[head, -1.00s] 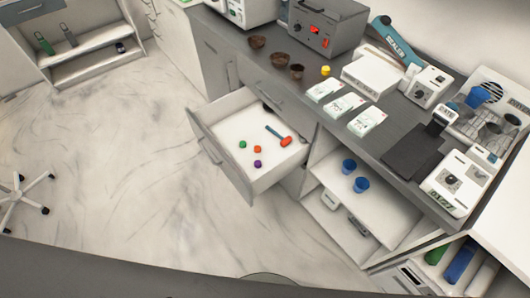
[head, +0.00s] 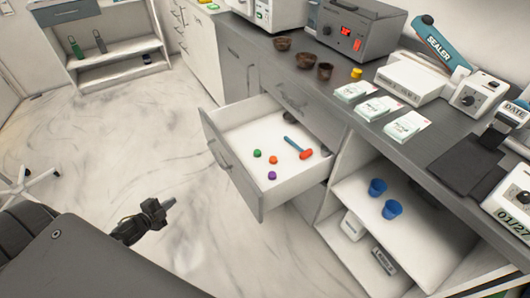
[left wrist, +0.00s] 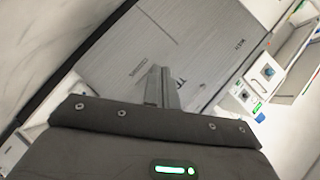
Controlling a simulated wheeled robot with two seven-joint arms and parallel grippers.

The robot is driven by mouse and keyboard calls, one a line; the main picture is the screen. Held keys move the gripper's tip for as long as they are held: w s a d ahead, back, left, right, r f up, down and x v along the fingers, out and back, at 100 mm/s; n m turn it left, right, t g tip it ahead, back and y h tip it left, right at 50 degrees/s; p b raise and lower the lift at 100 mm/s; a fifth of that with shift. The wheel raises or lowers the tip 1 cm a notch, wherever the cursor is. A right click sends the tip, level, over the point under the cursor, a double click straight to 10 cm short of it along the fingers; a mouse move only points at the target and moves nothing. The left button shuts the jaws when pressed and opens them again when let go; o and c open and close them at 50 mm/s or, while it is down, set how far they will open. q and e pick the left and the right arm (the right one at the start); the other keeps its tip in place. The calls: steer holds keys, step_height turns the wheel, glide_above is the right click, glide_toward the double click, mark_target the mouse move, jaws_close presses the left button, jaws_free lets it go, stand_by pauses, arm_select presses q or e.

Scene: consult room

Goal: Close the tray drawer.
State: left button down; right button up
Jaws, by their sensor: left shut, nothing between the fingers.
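The tray drawer (head: 236,178) stands pulled out from the grey counter in the middle of the head view. Its handle (head: 219,155) is on the front panel, which faces left. Inside lie an orange-headed hammer (head: 304,153) with a blue handle and several small coloured pieces (head: 272,160). My left gripper (head: 170,203) is shut and empty, left of the drawer front and apart from it. In the left wrist view its closed fingers (left wrist: 160,87) show against a grey panelled surface. My right gripper is not in view.
The dark countertop (head: 322,84) carries brown bowls (head: 306,60), a grey box device (head: 352,30), white cards (head: 377,108) and a sealer (head: 440,45). An open shelf (head: 350,195) with two blue cups is right of the drawer.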

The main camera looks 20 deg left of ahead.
arm_select(q)
steer(key=w+d+r+m+t+h+b, duration=0.2)
steer(key=w+d+r+m+h+b, duration=0.1)
steer(key=w+r+m+h+b, duration=0.3)
steer(key=m+h+b, duration=0.1)
steer(key=m+h, duration=0.3)
steer(key=m, duration=0.1)
glide_toward(230, 158)
steer(key=shift+g, duration=0.3)
steer(key=b+x, duration=0.1)
steer(key=x, duration=0.4)
steer(key=shift+w+d+r, duration=0.15)
steer(key=shift+w+r, duration=0.05)
steer(key=shift+w, duration=0.1)
steer(key=shift+w+d, duration=0.35)
steer(key=shift+w, duration=0.1)
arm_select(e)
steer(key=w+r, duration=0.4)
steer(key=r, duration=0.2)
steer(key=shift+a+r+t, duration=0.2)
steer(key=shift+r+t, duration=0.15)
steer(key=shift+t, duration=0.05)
arm_select(q)
steer(key=shift+w, duration=0.1)
